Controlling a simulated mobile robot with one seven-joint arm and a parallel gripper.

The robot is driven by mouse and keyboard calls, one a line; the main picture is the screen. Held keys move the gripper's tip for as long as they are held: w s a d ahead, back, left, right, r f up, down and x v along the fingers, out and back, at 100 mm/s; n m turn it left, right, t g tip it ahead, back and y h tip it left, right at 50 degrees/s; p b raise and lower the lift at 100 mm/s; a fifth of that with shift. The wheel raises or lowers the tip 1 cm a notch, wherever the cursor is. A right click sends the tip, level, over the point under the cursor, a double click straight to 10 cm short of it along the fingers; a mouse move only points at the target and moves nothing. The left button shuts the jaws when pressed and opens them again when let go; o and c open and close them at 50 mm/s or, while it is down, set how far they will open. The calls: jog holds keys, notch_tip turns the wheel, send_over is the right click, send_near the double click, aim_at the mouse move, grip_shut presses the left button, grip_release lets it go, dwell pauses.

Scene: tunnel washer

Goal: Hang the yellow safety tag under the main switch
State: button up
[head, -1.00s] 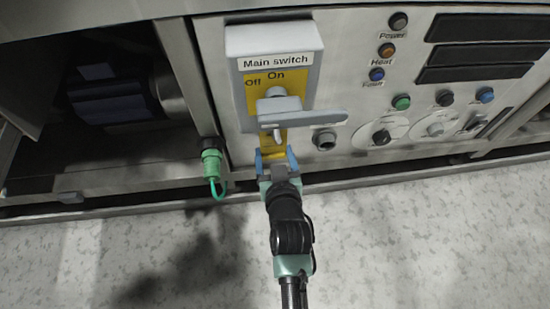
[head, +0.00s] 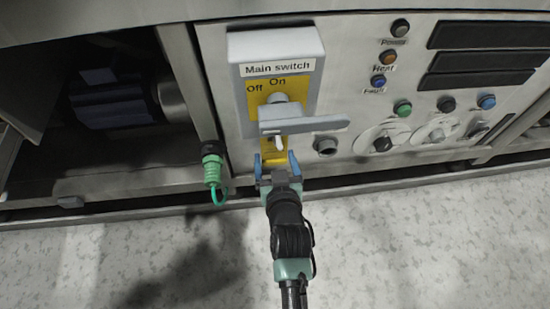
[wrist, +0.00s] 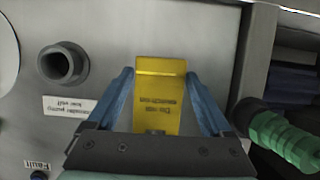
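The yellow safety tag (head: 274,154) is below the handle of the main switch (head: 275,75), against the panel front. In the wrist view the tag (wrist: 158,100) appears upside down, with its lettering facing me. Its upper end is partly covered by the handle in the head view, so I cannot tell how it is held there. My gripper (head: 275,162) is in front of the tag. In the wrist view its blue fingers (wrist: 160,98) stand on either side of the tag, with a gap on both sides. It is open.
A grey lever handle (head: 310,125) sticks out above the tag. A round socket (head: 326,145) is to its right. A green connector with a loop (head: 212,165) hangs to the left. Open floor (head: 420,240) lies in front.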

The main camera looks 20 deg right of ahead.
jog(key=shift+o, duration=0.8)
jog(key=shift+s, duration=0.1)
jog(key=p+v, duration=0.7)
jog(key=v, duration=0.6)
